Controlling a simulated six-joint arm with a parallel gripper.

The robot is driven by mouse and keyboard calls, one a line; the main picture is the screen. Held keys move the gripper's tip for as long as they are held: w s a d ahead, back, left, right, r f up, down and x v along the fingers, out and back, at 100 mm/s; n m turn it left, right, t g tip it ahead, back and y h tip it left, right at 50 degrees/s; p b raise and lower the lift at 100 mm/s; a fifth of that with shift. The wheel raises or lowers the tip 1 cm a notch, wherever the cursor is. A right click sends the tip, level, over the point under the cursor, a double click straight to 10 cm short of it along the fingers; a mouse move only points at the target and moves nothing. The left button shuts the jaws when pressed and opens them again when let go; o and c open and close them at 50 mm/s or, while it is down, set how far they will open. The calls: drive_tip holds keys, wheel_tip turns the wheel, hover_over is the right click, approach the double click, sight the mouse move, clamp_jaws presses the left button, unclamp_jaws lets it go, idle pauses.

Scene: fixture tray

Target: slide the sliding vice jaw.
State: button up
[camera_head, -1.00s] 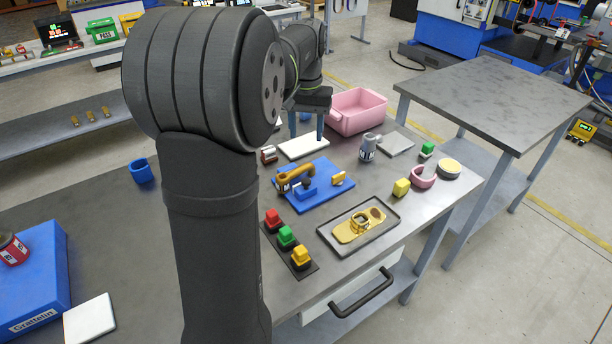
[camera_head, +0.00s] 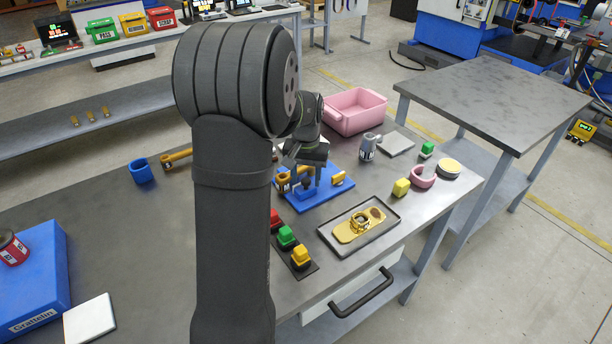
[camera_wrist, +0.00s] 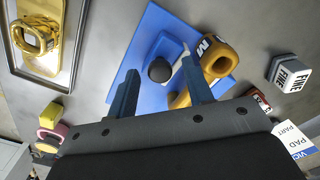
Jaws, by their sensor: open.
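The blue base plate (camera_head: 330,199) lies on the bench, right of my arm; it fills the upper middle of the wrist view (camera_wrist: 155,28). On it sits the sliding vice jaw, a blue block (camera_head: 302,194) with a dark round knob (camera_wrist: 160,70). A brown-orange part (camera_wrist: 220,62) with a lettered label stands beside the jaw. My gripper (camera_wrist: 160,72) is open, pointing down over the plate, with one finger on each side of the knob in the wrist view. I cannot tell whether the fingers touch it. In the head view my gripper (camera_head: 303,176) partly hides the jaw.
Red, green and yellow buttons (camera_head: 287,236) stand in front of the plate. A grey tray (camera_head: 345,250) with a gold part lies to the right. A small labelled block (camera_wrist: 290,72) is nearby.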

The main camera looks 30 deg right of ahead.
sight(308, 183)
drive_tip(key=shift+c, duration=0.5)
clamp_jaws()
drive_tip(key=shift+s, duration=0.55)
drive_tip(key=shift+o, duration=0.5)
unclamp_jaws()
wheel_tip(308, 183, up, 18)
drive_tip(key=shift+f, duration=0.25)
drive_tip(key=shift+f, duration=0.1)
